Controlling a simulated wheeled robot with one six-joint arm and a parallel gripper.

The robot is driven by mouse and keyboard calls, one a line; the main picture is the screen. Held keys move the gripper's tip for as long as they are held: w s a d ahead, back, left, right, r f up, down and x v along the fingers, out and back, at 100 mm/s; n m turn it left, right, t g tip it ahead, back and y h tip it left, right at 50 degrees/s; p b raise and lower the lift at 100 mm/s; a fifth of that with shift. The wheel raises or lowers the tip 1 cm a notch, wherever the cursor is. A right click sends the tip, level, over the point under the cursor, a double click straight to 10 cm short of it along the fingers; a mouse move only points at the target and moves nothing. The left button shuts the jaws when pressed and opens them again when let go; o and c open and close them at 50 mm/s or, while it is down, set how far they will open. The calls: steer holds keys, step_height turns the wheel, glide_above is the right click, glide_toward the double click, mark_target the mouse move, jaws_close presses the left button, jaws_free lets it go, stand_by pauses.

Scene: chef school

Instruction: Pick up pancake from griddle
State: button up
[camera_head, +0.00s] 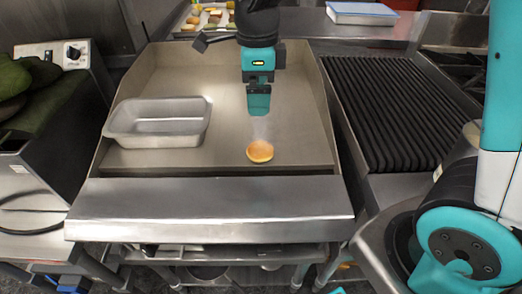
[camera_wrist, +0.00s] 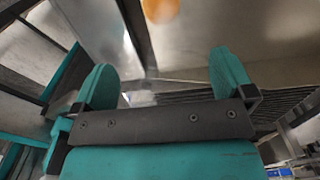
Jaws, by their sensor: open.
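A small round golden-brown pancake (camera_head: 260,151) lies flat on the griddle (camera_head: 225,140), near its front edge and right of the middle. Faint steam shows above it. My gripper (camera_head: 259,104) hangs over the griddle, a little behind and above the pancake in the head view, not touching it. In the wrist view my gripper (camera_wrist: 165,80) has its two teal fingers spread apart with nothing between them. The pancake (camera_wrist: 160,8) shows blurred at the top edge there, partly cut off, beyond the fingertips.
An empty metal pan (camera_head: 158,140) sits on the griddle's left part. A black ribbed grill (camera_head: 395,110) stands to the right. A tray of food pieces (camera_head: 210,17) is behind. The griddle's raised side walls bound the area; its surface around the pancake is clear.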

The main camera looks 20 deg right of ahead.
mark_target(259, 148)
step_height(259, 148, down, 16)
steer(key=shift+d+f+p, duration=0.1)
steer(key=shift+p, duration=0.25)
steer(key=c, duration=1.1)
steer(key=shift+o, duration=0.2)
